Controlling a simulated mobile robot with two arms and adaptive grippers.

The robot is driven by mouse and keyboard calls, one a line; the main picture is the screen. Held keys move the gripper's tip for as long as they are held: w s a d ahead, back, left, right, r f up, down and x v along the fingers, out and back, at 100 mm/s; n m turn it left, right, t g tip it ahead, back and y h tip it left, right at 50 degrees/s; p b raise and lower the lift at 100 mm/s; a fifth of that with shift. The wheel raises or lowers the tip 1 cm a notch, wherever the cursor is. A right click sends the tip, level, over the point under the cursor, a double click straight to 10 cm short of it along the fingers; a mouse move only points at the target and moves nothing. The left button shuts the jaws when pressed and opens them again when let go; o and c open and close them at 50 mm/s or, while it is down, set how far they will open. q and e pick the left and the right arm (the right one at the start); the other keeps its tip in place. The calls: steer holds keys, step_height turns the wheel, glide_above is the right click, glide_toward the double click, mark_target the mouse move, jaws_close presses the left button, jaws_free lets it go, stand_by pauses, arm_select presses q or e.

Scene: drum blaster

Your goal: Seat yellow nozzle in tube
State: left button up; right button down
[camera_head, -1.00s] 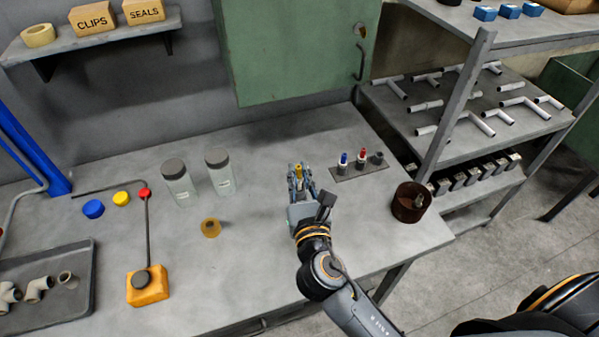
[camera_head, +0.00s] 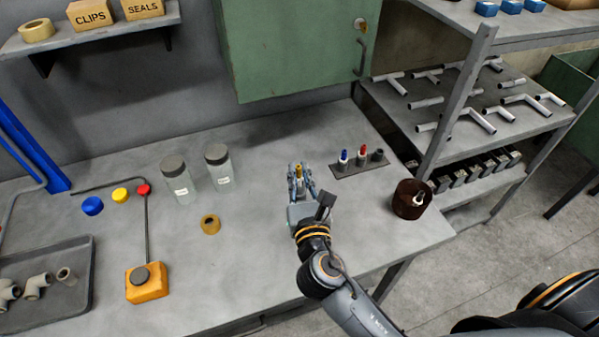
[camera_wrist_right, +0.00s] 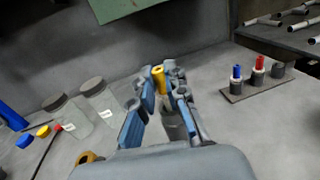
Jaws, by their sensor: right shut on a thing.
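The yellow nozzle (camera_head: 299,170) is upright between the fingers of my right gripper (camera_head: 301,182), which is shut on it above the bench. In the wrist view, the yellow nozzle (camera_wrist_right: 159,79) stands between the blue-padded fingers of the right gripper (camera_wrist_right: 160,100). A grey cylindrical part shows below it, partly hidden by the fingers; I cannot tell if they are joined. To the right, a dark rack (camera_head: 358,170) holds a blue nozzle (camera_head: 344,156), a red nozzle (camera_head: 363,152) and an empty-looking dark tube (camera_head: 378,155). My left gripper is not in view.
Two lidded jars (camera_head: 182,182) and a tan ring (camera_head: 210,225) are left of the gripper. A brown cup (camera_head: 409,205) stands near the bench's right edge. A green cabinet (camera_head: 290,50) hangs behind. The bench between gripper and rack is clear.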

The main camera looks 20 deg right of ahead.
steer(key=shift+f+b, duration=0.3)
steer(key=shift+f, duration=0.3)
stand_by(0.4)
steer(key=c, duration=0.8)
jaws_free()
step_height(320, 180, up, 8)
steer(key=p, duration=0.9)
stand_by(0.4)
